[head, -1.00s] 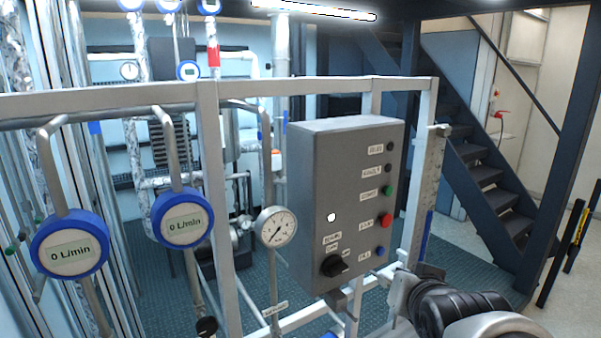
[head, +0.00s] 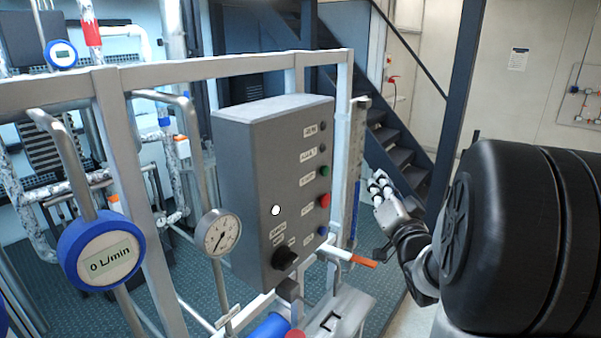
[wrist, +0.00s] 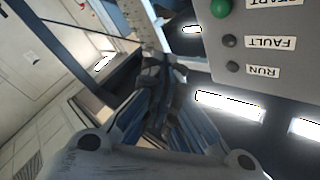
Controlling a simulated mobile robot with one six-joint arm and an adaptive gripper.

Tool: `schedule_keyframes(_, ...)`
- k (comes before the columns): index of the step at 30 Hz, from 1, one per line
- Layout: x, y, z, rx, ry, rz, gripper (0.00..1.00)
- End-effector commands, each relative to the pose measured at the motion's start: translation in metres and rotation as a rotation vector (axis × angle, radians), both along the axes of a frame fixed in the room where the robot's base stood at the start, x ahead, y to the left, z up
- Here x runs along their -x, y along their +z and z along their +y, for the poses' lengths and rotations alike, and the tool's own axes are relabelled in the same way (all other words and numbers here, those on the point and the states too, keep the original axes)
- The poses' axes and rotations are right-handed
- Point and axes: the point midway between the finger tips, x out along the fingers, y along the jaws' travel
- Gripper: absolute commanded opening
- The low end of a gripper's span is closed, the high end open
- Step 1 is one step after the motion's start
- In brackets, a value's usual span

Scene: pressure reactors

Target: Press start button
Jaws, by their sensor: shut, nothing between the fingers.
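The grey control box (head: 245,155) carries a column of buttons and labels. The green start button (head: 324,171) sits above a red button (head: 324,201). In the wrist view the green button (wrist: 221,8) shows upside down at the top edge, beside its START label (wrist: 275,3), which is partly cut off. My gripper (head: 379,184) is to the right of the box, apart from it and near the height of the green button. In the wrist view my gripper (wrist: 164,72) is shut and empty, with its fingertips left of the box face and not touching the button.
A silver frame post (head: 341,150) stands between box and gripper in the head view. A black selector knob (head: 284,257) and a gauge (head: 218,233) are lower down. Stairs (head: 400,160) stand behind.

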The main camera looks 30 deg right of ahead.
Motion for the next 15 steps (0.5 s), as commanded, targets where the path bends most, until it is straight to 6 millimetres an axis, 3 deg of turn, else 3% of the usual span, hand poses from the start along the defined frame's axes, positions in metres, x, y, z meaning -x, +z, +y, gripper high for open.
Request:
schedule_keyframes(9,-0.003,0.001,0.002,0.002,0.002,0.002,0.00)
schedule_keyframes(15,-0.019,0.001,0.009,0.001,0.005,0.001,0.00)
